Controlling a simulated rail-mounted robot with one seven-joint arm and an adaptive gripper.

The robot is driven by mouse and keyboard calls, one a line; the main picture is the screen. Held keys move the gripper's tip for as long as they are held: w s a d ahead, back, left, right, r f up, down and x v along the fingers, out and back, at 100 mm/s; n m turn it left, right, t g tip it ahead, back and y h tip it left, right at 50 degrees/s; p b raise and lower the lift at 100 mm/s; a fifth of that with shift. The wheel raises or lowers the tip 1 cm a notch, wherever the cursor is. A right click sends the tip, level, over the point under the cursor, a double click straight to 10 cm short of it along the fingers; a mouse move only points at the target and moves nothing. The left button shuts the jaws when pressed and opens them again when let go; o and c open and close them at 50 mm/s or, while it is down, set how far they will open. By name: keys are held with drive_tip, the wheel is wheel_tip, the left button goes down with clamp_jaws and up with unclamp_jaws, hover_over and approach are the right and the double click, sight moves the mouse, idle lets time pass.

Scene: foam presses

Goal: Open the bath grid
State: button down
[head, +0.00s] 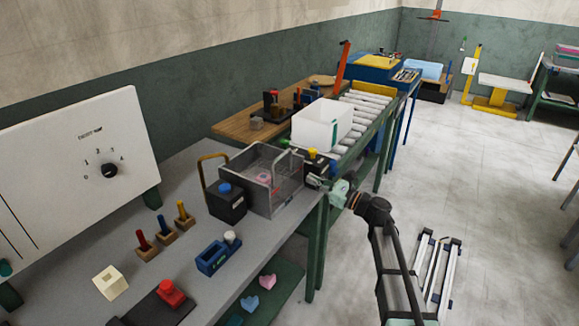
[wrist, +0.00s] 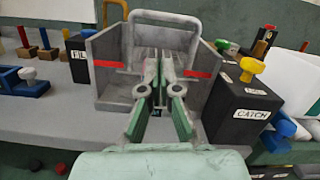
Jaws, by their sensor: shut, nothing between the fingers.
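The grey bath (head: 262,194) stands on the bench near its right edge. Its side walls, with red marks, show in the wrist view (wrist: 105,75). The grey grid (head: 288,182) lies within the walls, and its looped handle (wrist: 166,16) rises behind my fingers. I cannot tell whether the grid is raised at all. My gripper (head: 316,183) is at the bath's right side; in the wrist view its fingers (wrist: 165,65) are together and empty, in front of the grid. Contact is unclear. A black box marked CATCH (wrist: 240,112), with a yellow knob (wrist: 251,68), stands right of the bath.
A black box with a blue knob (head: 228,204) stands left of the bath, beside a brown loop (head: 204,172). A white bin (head: 320,124) sits behind on the roller conveyor (head: 365,105). Pegs and a blue block (head: 213,259) occupy the nearer bench. Floor to the right is partly clear.

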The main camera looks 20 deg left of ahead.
sight(289, 170)
drive_tip(key=w+a+r+m+p, duration=0.2)
drive_tip(key=a, duration=0.7)
drive_tip(key=shift+w+a+r+p, duration=0.15)
drive_tip(key=shift+w+r+p, duration=0.15)
drive_tip(key=shift+p, duration=0.1)
drive_tip(key=shift+s+a+r, duration=0.1)
